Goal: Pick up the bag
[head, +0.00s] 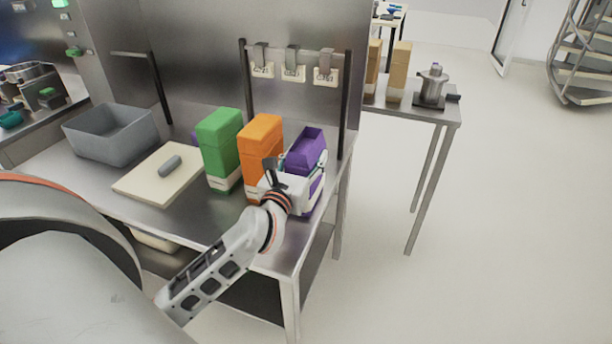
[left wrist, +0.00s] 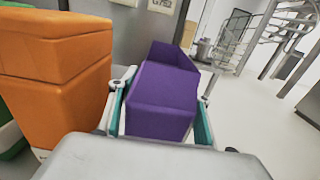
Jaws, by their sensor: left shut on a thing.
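A purple bag (head: 307,148) with a white lower part stands at the right end of the steel table, beside an orange bag (head: 262,145) and a green bag (head: 220,142). My left gripper (head: 302,180) is shut on the purple bag, its fingers on either side of it. In the left wrist view, the purple bag (left wrist: 163,98) sits between the two teal-padded fingers of the gripper (left wrist: 160,118), and the orange bag (left wrist: 58,75) is close on the left. The purple bag's lower part is partly hidden by my gripper. My right gripper is in neither view.
A grey bin (head: 112,140) and a pale cutting board (head: 150,186) with a small grey object (head: 170,166) are on the table's left. A rack with hanging tags (head: 293,73) stands behind the bags. Right of the table is open floor (head: 510,210), with another table (head: 440,112) further back.

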